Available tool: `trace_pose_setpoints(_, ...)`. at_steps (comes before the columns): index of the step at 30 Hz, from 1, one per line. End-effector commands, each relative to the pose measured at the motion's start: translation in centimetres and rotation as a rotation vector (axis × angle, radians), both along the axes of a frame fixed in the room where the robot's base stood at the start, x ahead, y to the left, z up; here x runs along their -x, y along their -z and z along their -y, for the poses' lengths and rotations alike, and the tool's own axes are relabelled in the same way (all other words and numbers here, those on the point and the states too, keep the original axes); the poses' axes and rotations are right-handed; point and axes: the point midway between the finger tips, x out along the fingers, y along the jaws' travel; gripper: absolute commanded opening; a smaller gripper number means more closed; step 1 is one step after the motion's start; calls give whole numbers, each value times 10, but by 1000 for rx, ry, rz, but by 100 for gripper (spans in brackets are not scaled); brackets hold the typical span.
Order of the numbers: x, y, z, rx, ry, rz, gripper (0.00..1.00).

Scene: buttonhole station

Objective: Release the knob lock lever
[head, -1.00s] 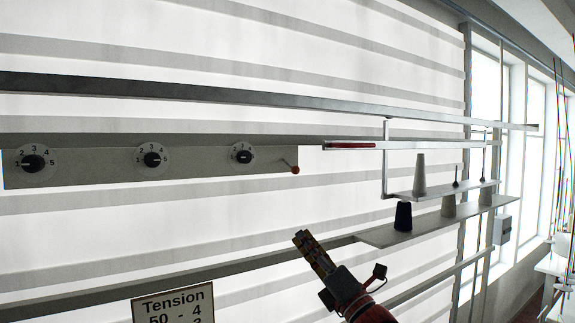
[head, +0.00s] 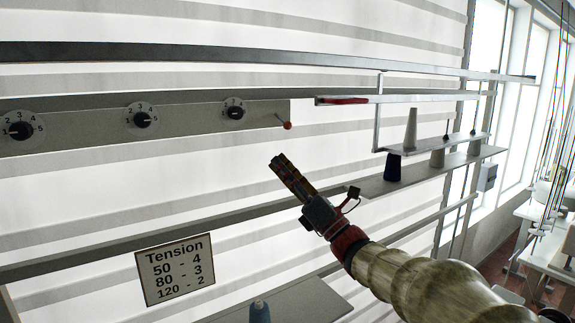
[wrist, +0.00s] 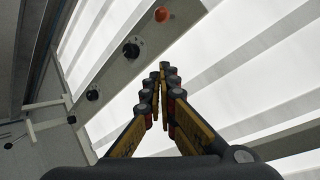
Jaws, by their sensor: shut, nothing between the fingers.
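A thin lever with a red ball end (head: 287,126) sticks out at the right end of the grey dial panel (head: 200,127) and slants down to the right. In the wrist view an orange-red round tip (wrist: 162,14) at the top edge looks like the same ball. My gripper (head: 276,160) is shut and empty, its fingers pointing up and left. In the head view it shows just below the lever's ball, with a gap between them; the depth between them is hard to judge. In the wrist view the closed fingertips (wrist: 162,74) are below the ball and apart from it.
Three black dials, such as the rightmost dial (head: 234,112), sit on the panel. A bar with a red strip (head: 345,100) lies to the right. A shelf (head: 375,187) holds several thread cones. A tension sign (head: 175,270) hangs lower left.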

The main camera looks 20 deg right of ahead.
Motion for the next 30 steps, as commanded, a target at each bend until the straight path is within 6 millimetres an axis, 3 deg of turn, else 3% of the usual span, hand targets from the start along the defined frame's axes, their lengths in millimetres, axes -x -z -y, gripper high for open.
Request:
trace_pose_setpoints(9,-43,-40,-31,1,-3,0,0)
trace_pose_setpoints(18,-32,-55,0,1,2,0,0)
trace_pose_setpoints(30,-30,-55,4,0,0,0,0)
